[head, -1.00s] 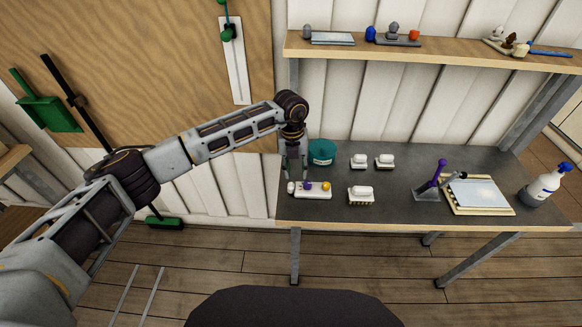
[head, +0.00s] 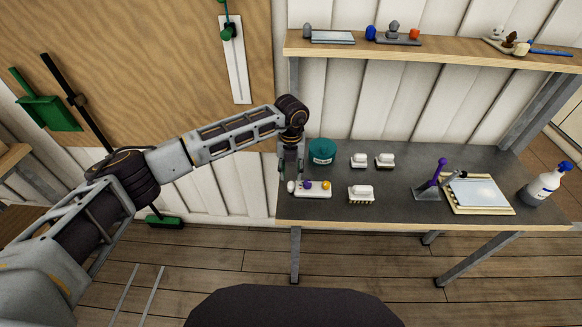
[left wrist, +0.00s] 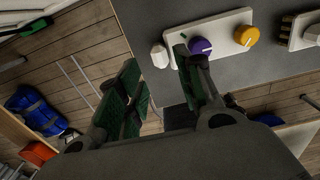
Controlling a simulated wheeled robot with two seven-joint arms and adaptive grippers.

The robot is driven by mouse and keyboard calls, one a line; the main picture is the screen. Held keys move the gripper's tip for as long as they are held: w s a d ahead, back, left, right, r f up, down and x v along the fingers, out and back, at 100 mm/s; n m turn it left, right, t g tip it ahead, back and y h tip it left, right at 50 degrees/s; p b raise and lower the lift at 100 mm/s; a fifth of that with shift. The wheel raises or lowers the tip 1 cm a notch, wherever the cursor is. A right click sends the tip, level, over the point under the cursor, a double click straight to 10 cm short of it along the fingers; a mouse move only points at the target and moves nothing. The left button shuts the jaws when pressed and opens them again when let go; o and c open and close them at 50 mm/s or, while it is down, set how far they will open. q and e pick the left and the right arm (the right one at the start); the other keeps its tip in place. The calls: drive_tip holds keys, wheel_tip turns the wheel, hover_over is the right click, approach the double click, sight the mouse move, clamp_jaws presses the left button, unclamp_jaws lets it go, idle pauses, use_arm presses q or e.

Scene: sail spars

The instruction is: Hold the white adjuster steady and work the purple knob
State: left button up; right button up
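The white adjuster (head: 315,194) is a flat white block lying near the front left edge of the grey table. It bears a purple knob (head: 307,185) and an orange knob (head: 326,185), with a rounded white piece (head: 291,187) at its left end. In the left wrist view the purple knob (left wrist: 200,46) sits close to the right finger, and the white end piece (left wrist: 159,56) shows between the fingers, past their tips. My left gripper (head: 290,172) points down over the adjuster's left end. Its green-padded fingers are apart, with nothing between the pads. My right gripper is not in view.
A teal round container (head: 322,151) stands just behind the adjuster. Several white-handled brushes, one of them at the front (head: 361,194), are close on the right. Further right are a purple-handled device (head: 437,176), a framed panel (head: 478,195) and a spray bottle (head: 541,186).

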sight(291, 184)
use_arm(q)
drive_tip(key=shift+f, duration=3)
drive_tip(key=shift+s, duration=0.1)
drive_tip(key=c, duration=0.5)
drive_tip(key=shift+f, duration=0.1)
clamp_jaws()
drive_tip(key=shift+s+f, duration=0.15)
drive_tip(key=o, duration=0.6)
unclamp_jaws()
drive_tip(key=shift+o, duration=0.2)
